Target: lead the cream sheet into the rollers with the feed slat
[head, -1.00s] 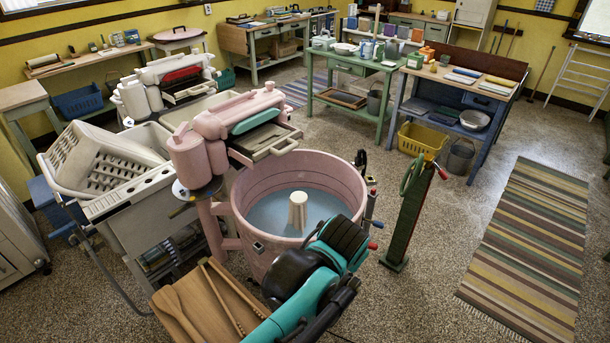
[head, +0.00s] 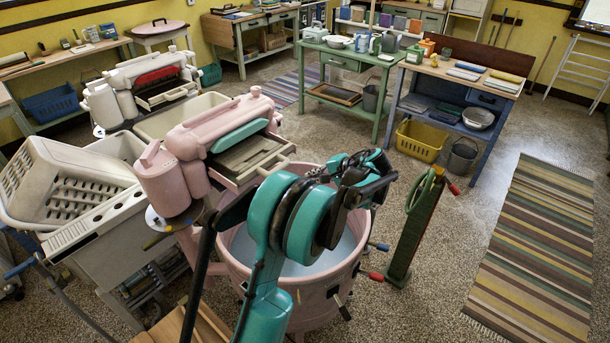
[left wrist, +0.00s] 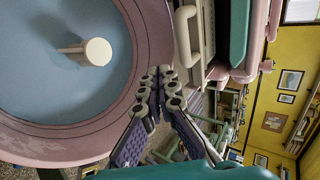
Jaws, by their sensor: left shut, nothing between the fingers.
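The pink wringer washer shows its roller head (head: 225,125) with a teal bar (head: 240,136) and a cream-edged feed tray (head: 245,165). Its round pink tub (head: 315,300) holds blue water; a white agitator post (left wrist: 92,52) stands there in the left wrist view. My left gripper (head: 352,165) is raised over the tub, right of the tray. In the left wrist view, my left gripper (left wrist: 158,76) is shut and empty, its tips over the tub rim beside the tray. I cannot make out the cream sheet. The feed slat cannot be identified; only part of a wooden board (head: 205,328) shows, bottom left. My right gripper is not in view.
A second, cream washer (head: 140,85) is behind. A green post (head: 412,230) with a red-tipped handle stands right of the tub. A striped rug (head: 540,250) lies on open floor farther right.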

